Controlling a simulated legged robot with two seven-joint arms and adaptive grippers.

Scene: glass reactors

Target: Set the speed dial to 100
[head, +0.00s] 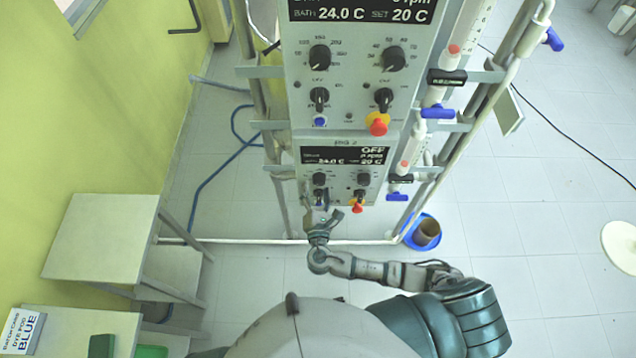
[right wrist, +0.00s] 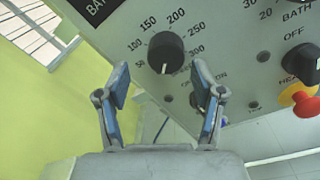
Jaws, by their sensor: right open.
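The speed dial (right wrist: 165,52) is a round black knob in the right wrist view, with printed numbers from about 100 to 300 around it. A small white mark shows at its lower edge, pointing down in the picture. It seems to be the left knob (head: 319,179) of the lower control panel (head: 338,187) in the head view. My right gripper (right wrist: 160,78) is open and empty, its two blue-padded fingers apart on either side below the dial. In the head view my right gripper (head: 322,218) is at the panel's lower left edge. My left gripper does not show.
A second knob (head: 364,179) and a red-and-yellow button (head: 357,206) sit to the dial's right. A black switch (head: 320,197) is just below the dial, partly behind a finger in the wrist view. An upper panel (head: 345,105) and metal posts stand close by.

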